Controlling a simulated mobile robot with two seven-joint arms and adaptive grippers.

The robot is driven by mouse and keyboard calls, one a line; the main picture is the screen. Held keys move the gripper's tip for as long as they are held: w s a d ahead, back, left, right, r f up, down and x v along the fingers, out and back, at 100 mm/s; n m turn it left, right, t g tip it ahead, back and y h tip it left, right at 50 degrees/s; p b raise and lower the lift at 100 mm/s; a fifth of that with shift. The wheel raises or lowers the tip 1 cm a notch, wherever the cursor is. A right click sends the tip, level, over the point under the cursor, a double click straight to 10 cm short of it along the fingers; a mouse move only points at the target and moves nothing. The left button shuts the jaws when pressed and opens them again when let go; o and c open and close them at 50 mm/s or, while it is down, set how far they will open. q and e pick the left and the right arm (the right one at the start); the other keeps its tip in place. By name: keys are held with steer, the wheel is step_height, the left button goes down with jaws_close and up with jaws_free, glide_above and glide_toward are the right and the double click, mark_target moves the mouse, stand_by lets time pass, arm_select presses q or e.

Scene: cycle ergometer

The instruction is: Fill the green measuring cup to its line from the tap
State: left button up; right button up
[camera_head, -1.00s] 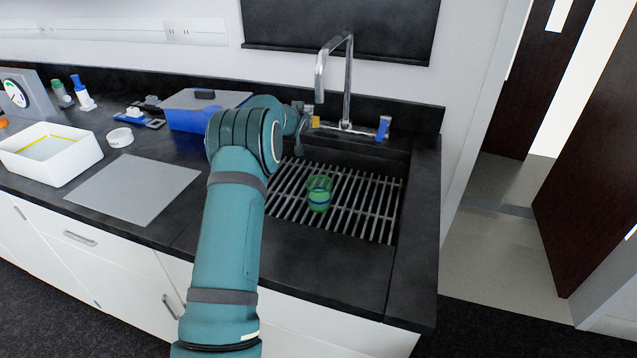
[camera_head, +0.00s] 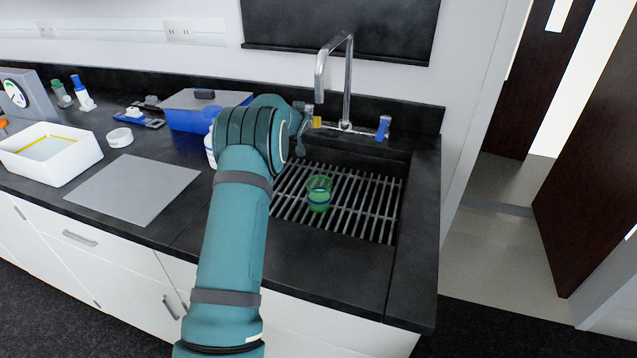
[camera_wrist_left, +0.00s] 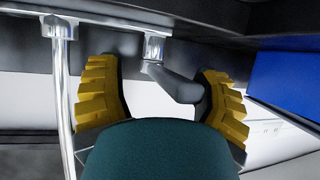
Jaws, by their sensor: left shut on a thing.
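I see no stream of water. I cannot tell the level in the cup. My left gripper (camera_head: 313,121) is at the tap's left side, mostly hidden by my wrist. My right gripper is not in view.
A blue-handled fitting (camera_head: 383,127) stands right of the tap. A blue box (camera_head: 190,117), a white tub (camera_head: 50,160), a grey mat (camera_head: 135,188) and a bottle (camera_head: 209,145) are on the left counter. The sink grate (camera_head: 365,205) is clear around the cup.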

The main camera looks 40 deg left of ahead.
arm_select(q)
steer(key=v, duration=0.7)
steer(key=shift+d+r, duration=0.3)
steer(key=shift+d, duration=0.25)
steer(key=shift+s, duration=0.1)
steer(key=v, duration=1.2)
